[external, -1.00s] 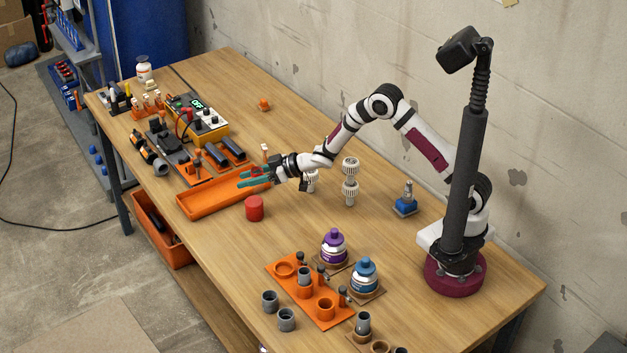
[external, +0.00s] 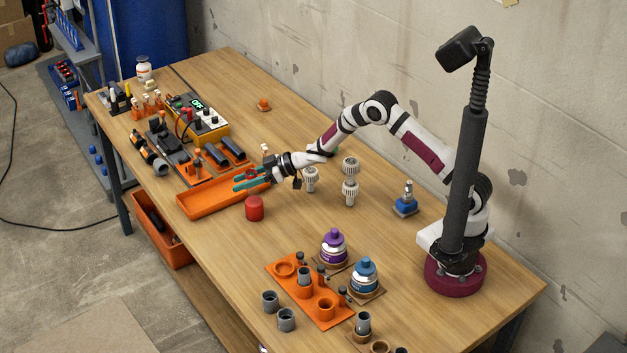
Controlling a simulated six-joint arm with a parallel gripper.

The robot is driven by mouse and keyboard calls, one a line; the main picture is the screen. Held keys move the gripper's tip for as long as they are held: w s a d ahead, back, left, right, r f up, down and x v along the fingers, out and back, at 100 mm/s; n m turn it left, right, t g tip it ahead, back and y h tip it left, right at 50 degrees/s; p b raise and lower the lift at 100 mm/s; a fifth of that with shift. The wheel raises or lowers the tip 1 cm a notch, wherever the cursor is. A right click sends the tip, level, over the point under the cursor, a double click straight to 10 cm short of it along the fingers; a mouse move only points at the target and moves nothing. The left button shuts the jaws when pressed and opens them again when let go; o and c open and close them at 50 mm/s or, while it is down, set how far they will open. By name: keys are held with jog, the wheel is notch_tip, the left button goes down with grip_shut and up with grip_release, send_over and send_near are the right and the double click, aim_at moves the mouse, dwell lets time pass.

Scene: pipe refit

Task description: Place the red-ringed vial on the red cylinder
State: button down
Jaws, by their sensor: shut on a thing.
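The red cylinder (external: 254,209) stands upright on the table, just in front of the right end of the orange tray (external: 205,202). My gripper (external: 238,184), with teal fingers, reaches left over the right part of the tray, behind and above the cylinder and apart from it. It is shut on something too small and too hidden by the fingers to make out. I cannot clearly pick out the red-ringed vial. A small pale-topped upright thing (external: 265,148) shows just behind my gripper; no red ring can be told on it.
White ribbed parts (external: 350,192) stand right of my gripper. A yellow meter (external: 205,122) and several tools lie behind the tray. Purple (external: 333,246) and blue (external: 365,280) bottles and an orange holder plate (external: 283,287) are in front. Table between cylinder and plate is clear.

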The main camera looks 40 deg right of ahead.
jog(key=shift+f, duration=1.2)
jog(key=shift+c, duration=2.4)
grip_release()
jog(key=shift+f, duration=0.15)
jog(key=shift+d+r, duration=0.1)
jog(key=shift+r, duration=0.15)
jog(key=v, duration=1.2)
